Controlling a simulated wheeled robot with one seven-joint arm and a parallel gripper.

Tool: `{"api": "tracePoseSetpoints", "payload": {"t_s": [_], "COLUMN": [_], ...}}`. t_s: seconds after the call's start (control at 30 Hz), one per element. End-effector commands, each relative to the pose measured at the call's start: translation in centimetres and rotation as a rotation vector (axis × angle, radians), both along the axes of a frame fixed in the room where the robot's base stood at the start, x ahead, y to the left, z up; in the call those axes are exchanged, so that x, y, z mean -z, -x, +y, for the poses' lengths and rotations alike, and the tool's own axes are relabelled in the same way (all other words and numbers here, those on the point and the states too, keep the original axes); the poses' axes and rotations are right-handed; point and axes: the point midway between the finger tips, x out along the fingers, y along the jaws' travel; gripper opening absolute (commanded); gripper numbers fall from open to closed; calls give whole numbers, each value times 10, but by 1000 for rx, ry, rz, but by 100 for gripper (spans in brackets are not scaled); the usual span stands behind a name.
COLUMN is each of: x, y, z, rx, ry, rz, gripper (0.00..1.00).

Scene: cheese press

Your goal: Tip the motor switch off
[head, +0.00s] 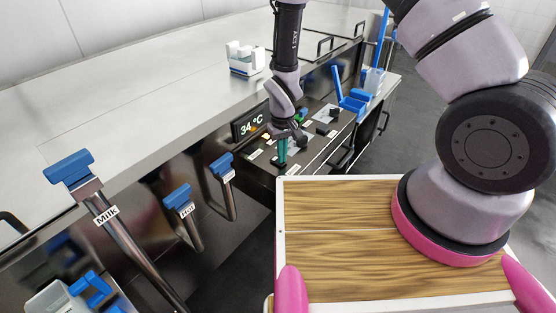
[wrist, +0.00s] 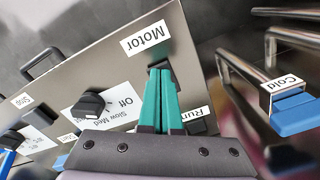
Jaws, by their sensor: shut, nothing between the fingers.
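My gripper (head: 282,158) reaches down to the dark control panel in the head view. Its teal fingers (wrist: 159,78) are together and empty in the wrist view. The fingertips are at the motor switch (wrist: 160,64), a small black part below the "Motor" label (wrist: 146,37). The fingers hide most of the switch, so its tilt and whether they touch it cannot be told. A "Run" label (wrist: 196,117) shows partly behind the fingers. In the head view my gripper covers the switch.
A black knob (wrist: 90,104) with "Off", "Slow" and "Med" marks sits left of the fingers. The blue-handled "Cold" lever (wrist: 290,110) is at the right. The head view shows a 34 °C display (head: 250,124) and blue-handled Milk (head: 68,167) and Hot (head: 178,197) levers.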

Motion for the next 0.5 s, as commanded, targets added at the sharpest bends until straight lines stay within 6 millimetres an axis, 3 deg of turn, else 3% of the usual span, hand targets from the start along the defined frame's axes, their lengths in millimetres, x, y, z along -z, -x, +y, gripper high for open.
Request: {"api": "tracePoseSetpoints", "payload": {"t_s": [0.23, 0.5], "x": [0, -21], "y": [0, -1], "z": [0, 0], "rx": [0, -1], "ry": [0, -1], "rz": [-1, -3], "gripper": [0, 0]}}
